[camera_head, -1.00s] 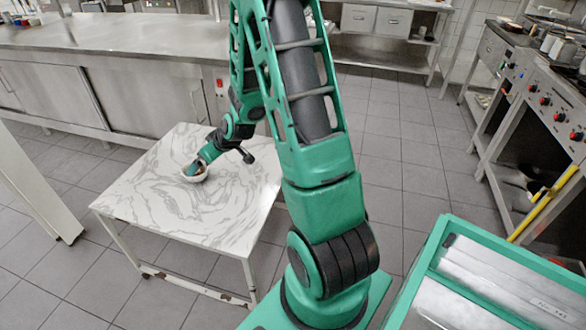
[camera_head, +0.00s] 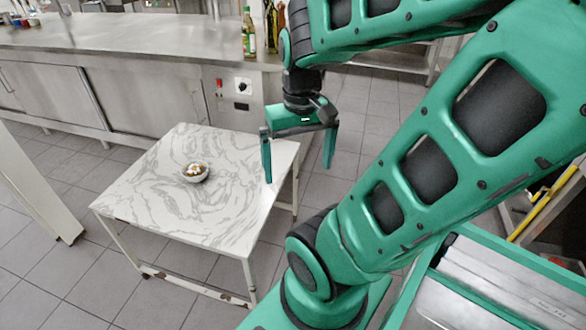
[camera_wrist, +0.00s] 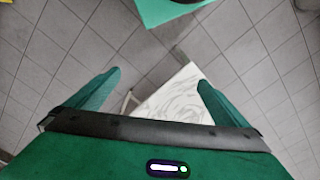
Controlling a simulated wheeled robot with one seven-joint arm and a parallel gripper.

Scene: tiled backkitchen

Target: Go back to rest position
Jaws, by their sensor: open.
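My gripper (camera_head: 298,165) is open and empty, with its fingers pointing down. In the head view it hangs by the right edge of the marble-topped table (camera_head: 235,205), well to the right of a small bowl (camera_head: 196,176). The bowl stands on the table and holds white and orange-brown contents. In the wrist view the two fingers (camera_wrist: 155,88) are apart, with a corner of the marble table (camera_wrist: 180,98) and floor tiles below, nothing between them.
A long steel counter (camera_head: 130,40) runs along the back, with bottles (camera_head: 248,32) on it. A white post (camera_head: 35,185) stands at the left. A yellow bar (camera_head: 543,205) and steel shelving are at the right. Tiled floor (camera_head: 190,262) lies open around the table.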

